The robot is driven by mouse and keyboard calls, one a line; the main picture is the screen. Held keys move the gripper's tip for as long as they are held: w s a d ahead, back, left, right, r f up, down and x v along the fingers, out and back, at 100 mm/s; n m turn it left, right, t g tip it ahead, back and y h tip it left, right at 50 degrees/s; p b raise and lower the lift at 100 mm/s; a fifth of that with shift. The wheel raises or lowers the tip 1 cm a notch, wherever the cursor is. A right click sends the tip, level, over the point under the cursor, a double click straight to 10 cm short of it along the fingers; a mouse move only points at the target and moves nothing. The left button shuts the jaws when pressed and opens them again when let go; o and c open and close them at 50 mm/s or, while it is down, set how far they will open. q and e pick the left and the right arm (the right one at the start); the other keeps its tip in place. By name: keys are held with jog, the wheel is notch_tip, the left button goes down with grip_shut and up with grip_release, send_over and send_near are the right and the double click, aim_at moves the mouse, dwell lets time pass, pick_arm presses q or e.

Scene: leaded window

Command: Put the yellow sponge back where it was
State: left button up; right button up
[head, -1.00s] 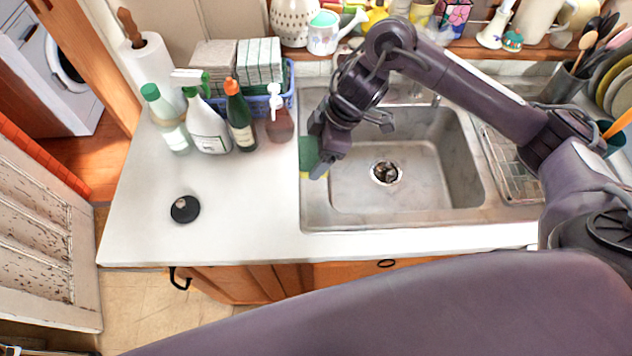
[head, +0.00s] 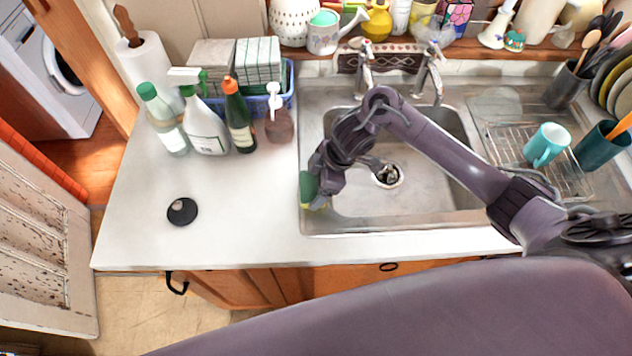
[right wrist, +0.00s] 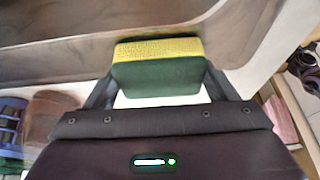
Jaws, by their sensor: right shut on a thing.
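The sponge, yellow with a green side, shows in the head view (head: 307,190) at the left rim of the sink. My right gripper (head: 322,190) is shut on it there. In the right wrist view the sponge (right wrist: 156,70) sits between the two fingers of the right gripper (right wrist: 158,88), its yellow face up in the picture and its green face nearer the camera. Whether the sponge touches the sink rim I cannot tell. My left gripper is not in view.
The steel sink (head: 420,190) lies under my right arm. White counter (head: 240,215) to its left is mostly clear, with a black round piece (head: 182,211). Several bottles, including a soap pump (head: 278,122), stand behind, beside a blue basket (head: 258,104).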

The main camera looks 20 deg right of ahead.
jog(key=shift+f, duration=0.1)
jog(key=o, duration=0.9)
jog(key=shift+c, duration=0.2)
jog(key=p+v, duration=0.1)
jog(key=v, duration=1.1)
jog(key=shift+s, duration=0.1)
